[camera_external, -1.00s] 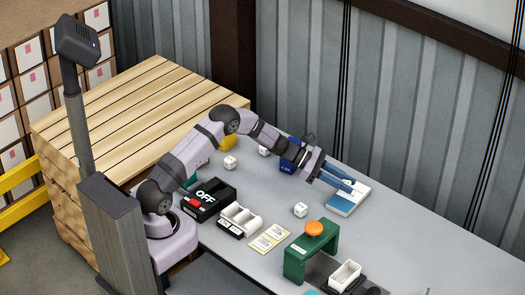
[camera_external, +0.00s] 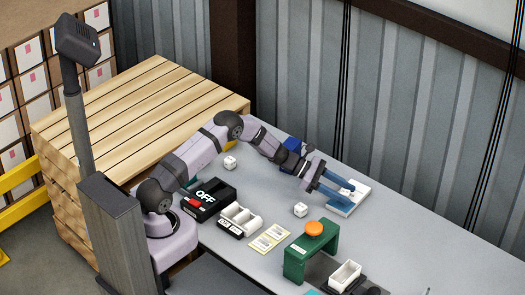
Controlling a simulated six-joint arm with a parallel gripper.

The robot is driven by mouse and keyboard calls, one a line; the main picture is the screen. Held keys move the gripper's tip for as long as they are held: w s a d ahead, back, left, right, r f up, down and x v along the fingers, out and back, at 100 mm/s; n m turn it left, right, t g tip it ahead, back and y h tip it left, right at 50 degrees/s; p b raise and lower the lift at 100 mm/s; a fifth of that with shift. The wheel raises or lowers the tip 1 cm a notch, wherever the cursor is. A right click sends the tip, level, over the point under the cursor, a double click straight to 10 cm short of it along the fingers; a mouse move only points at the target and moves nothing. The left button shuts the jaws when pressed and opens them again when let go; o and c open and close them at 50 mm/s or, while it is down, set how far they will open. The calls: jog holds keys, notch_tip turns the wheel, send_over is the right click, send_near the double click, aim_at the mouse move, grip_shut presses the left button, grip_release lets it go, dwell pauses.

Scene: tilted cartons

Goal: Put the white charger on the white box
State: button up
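My gripper (camera_external: 347,197), with two blue fingers, is low over a flat white item with blue on it (camera_external: 361,193) at the right of the table. The fingers look apart, and I see nothing clearly held between them. The fingers hide part of the flat item. A small white cube-like piece with dark marks (camera_external: 300,209), possibly the white charger, lies on the table to the left of the fingers. A similar white piece (camera_external: 230,162) lies farther left, beyond the black OFF box. A small open-topped white box (camera_external: 345,275) stands at the front right.
A green stand with an orange button (camera_external: 314,229) rises in front of the gripper. A black OFF box (camera_external: 208,199), a white multi-part item (camera_external: 240,218) and pale cards (camera_external: 269,238) lie nearer my base. The right end of the table is clear.

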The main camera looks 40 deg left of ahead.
jog(key=shift+r, duration=0.15)
jog(key=shift+a+r, duration=0.1)
jog(key=b+v, duration=0.1)
jog(key=v, duration=1)
jog(key=shift+a+r, duration=0.2)
jog(key=shift+a, duration=0.15)
jog(key=shift+s, duration=0.15)
jog(key=s+a+m+g+y, duration=0.2)
jog(key=s+m, duration=0.3)
jog(key=s, duration=0.3)
jog(key=s+a+m+g+y, duration=0.2)
jog(key=s+m, duration=0.3)
jog(key=s, duration=0.3)
jog(key=s+a+m+g+y, duration=0.2)
jog(key=s+m+y, duration=0.2)
jog(key=s, duration=0.4)
jog(key=shift+s+a+f+m, duration=0.2)
jog(key=shift+a+f+m, duration=0.05)
jog(key=shift+m, duration=0.35)
jog(key=s+a+m+y, duration=0.2)
jog(key=s+a+m, duration=0.1)
jog(key=s+a+m+y, duration=0.2)
jog(key=s+a+m, duration=0.1)
jog(key=a, duration=0.1)
jog(key=shift+s, duration=0.3)
jog(key=shift+s+a+m+t+y, duration=0.3)
jog(key=shift+a+m, duration=0.15)
jog(key=shift+m, duration=0.25)
